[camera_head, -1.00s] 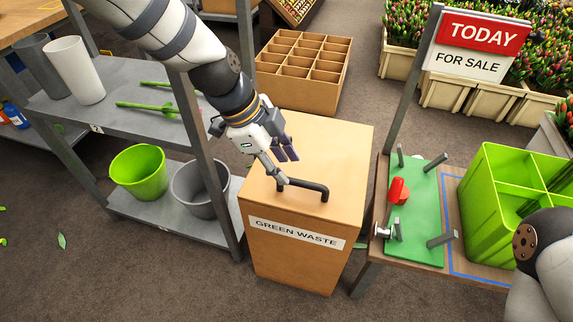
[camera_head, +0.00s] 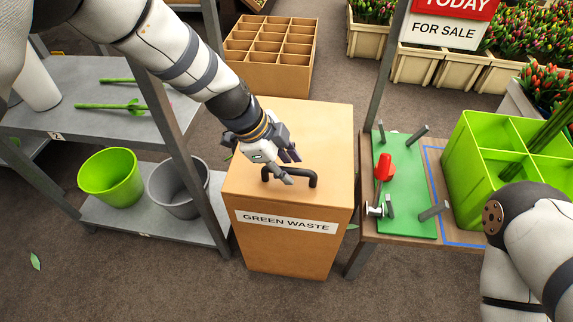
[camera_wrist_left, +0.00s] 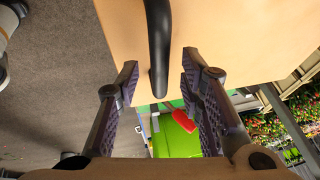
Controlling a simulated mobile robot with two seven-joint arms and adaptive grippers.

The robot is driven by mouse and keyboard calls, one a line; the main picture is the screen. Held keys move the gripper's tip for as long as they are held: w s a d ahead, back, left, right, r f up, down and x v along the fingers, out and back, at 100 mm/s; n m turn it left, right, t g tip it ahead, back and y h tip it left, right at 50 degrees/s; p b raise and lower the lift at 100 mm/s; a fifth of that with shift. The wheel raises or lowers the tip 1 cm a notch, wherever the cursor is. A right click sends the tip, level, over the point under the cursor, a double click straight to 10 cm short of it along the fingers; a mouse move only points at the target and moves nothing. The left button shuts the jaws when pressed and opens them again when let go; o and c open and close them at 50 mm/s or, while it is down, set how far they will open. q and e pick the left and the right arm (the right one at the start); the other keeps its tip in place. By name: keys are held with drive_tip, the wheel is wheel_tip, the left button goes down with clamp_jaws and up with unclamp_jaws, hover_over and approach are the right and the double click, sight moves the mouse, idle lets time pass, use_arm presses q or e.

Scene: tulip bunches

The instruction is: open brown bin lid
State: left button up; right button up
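The brown bin (camera_head: 285,248) stands in the middle of the head view, with a "GREEN WASTE" label on its front. Its flat lid (camera_head: 325,135) is closed and carries a black bar handle (camera_head: 312,180) near the front edge. My left gripper (camera_head: 290,167) is low over the lid at the handle, its fingers apart. In the left wrist view the handle (camera_wrist_left: 158,40) reaches in between the two open fingers, with gaps on both sides. Part of the handle is hidden by the gripper in the head view. My right gripper is out of view; only part of that arm shows.
A grey shelf (camera_head: 105,80) with a green bucket (camera_head: 110,178) and a grey bucket (camera_head: 175,190) stands left. A table with a green board (camera_head: 408,215) and a green divided crate (camera_head: 470,170) is close on the right. A cardboard divider box (camera_head: 265,75) lies behind.

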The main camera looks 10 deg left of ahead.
use_arm(q)
clamp_jaws()
drive_tip(key=w+r, duration=0.5)
drive_tip(key=r, duration=0.3)
drive_tip(key=w+r, duration=0.5)
drive_tip(key=r, duration=0.3)
drive_tip(key=shift+r+p, duration=0.3)
drive_tip(key=shift+r, duration=0.1)
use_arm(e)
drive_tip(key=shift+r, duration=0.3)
use_arm(q)
drive_tip(key=shift+a, duration=0.15)
